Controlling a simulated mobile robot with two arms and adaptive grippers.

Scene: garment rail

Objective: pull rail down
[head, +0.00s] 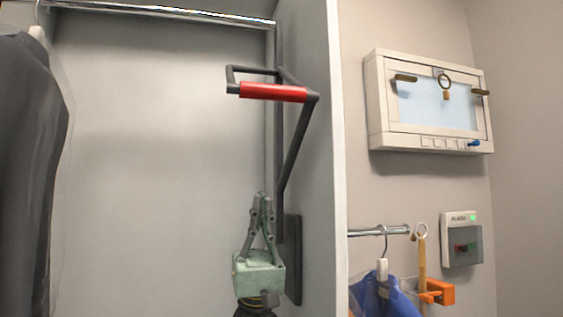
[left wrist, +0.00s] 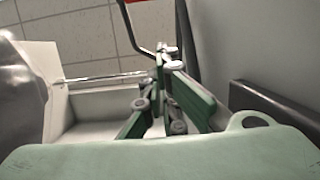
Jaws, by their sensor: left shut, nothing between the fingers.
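The garment rail (head: 160,11) is a shiny metal bar across the top of the wardrobe in the head view. A dark pull arm with a red grip (head: 273,92) hangs at the right side of the wardrobe, below the rail's right end. My left gripper (head: 263,196) is below the red grip, pointing up, apart from it. Its fingers are shut and empty. In the left wrist view my left gripper (left wrist: 155,85) shows its green fingers, and part of the dark pull arm (left wrist: 140,35) rises beyond them. My right gripper is in neither view.
A dark garment (head: 30,160) hangs at the left of the rail. The wardrobe's right side panel (head: 310,200) stands close to my left gripper. Right of it are a white wall cabinet (head: 430,142), a short rail (head: 378,231) with a blue garment (head: 372,296), and a wall box (head: 461,258).

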